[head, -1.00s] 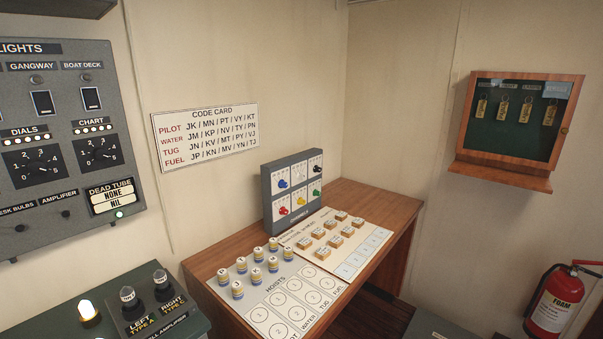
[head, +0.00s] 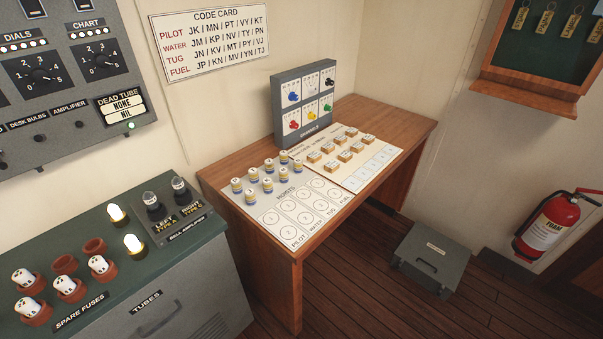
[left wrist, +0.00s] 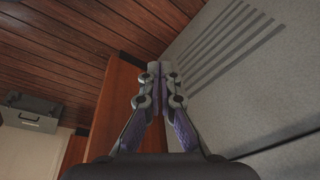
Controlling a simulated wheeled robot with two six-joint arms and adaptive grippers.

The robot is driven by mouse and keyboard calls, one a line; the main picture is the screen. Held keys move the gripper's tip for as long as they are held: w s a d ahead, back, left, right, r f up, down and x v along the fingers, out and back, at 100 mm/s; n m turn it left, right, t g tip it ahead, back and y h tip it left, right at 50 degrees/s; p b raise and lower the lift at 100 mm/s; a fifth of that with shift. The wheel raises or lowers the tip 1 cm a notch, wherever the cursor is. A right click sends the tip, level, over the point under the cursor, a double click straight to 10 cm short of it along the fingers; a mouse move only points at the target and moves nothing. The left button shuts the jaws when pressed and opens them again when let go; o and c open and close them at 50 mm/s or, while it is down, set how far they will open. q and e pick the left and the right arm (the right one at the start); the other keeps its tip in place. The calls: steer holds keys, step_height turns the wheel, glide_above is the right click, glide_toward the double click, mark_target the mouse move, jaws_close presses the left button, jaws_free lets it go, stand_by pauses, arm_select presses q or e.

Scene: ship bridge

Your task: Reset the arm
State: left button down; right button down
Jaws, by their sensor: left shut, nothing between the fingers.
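My left gripper (left wrist: 160,95) shows in the left wrist view with its two fingers closed together and nothing between them. It hangs in front of a wooden desk leg and a grey vented cabinet side (left wrist: 225,75). Neither arm shows in the head view. My right gripper is in no frame.
The wooden desk (head: 405,122) holds the hoists board (head: 275,217), several small cylinders and a grey panel with coloured knobs (head: 305,100). The green-topped cabinet (head: 70,230) stands left. A grey box (head: 430,258) lies on the floor (head: 370,300) near a fire extinguisher (head: 552,228).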

arm_select(q)
steer(key=s+f+g, duration=0.1)
steer(key=s+f, duration=1)
steer(key=s, duration=0.5)
steer(key=shift+a+f, duration=0.35)
steer(key=shift+f, duration=0.05)
